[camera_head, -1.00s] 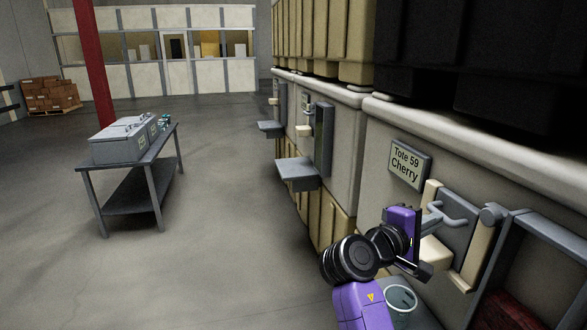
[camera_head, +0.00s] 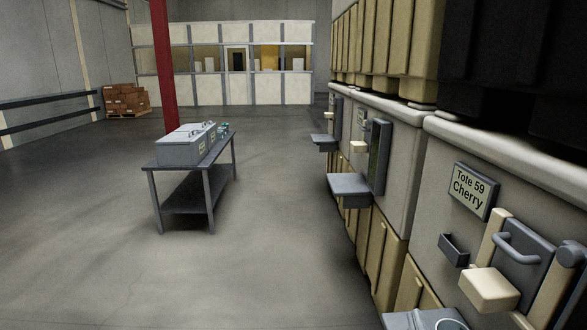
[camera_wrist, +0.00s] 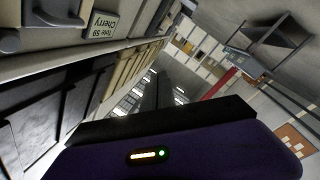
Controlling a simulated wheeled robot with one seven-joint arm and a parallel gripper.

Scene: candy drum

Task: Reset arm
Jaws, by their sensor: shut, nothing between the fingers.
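My gripper shows only in the wrist view. Its purple body with a lit indicator fills the bottom, and its dark fingers (camera_wrist: 163,82) are together with nothing between them. The head view does not show the gripper or arm. The wrist view looks along the row of totes, with the Tote 59 Cherry sign (camera_wrist: 102,22) at upper left. The same sign (camera_head: 474,191) is at right in the head view. The rim of a clear cup (camera_head: 450,324) shows at the bottom edge on a grey shelf (camera_head: 402,320).
A grey table (camera_head: 188,188) with metal boxes (camera_head: 186,145) stands on the open floor by a red column (camera_head: 164,60). Tote fronts with handles (camera_head: 517,246), a small dark bracket (camera_head: 453,250) and jutting shelves (camera_head: 349,186) line the right. The floor between is clear.

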